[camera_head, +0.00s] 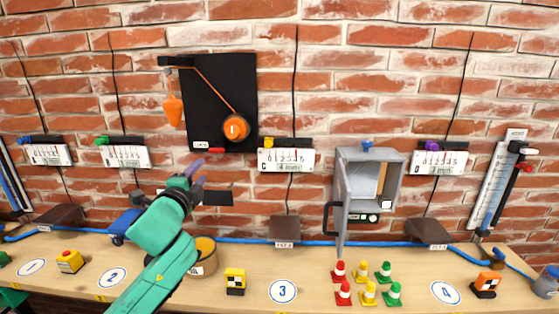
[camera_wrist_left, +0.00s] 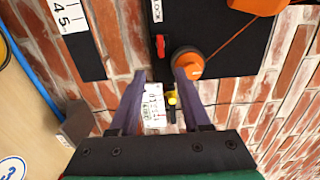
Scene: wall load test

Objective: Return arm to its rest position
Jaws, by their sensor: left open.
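My left arm (camera_head: 160,235), green with a dark wrist, reaches up from the bottom over the bench. Its gripper (camera_head: 193,171) is in front of the wall, below the black panel (camera_head: 208,90). In the left wrist view its two fingers (camera_wrist_left: 160,76) stand apart with nothing held between them. The orange knob (camera_wrist_left: 187,66) shows beyond the right fingertip, and a small white scale (camera_wrist_left: 153,105) shows beyond the gap. I cannot tell whether a finger touches anything. My right gripper is not in view.
A tan round tub (camera_head: 207,260) stands right beside my left forearm. An orange weight (camera_head: 173,111) hangs at the panel. A yellow button box (camera_head: 69,261) is left.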

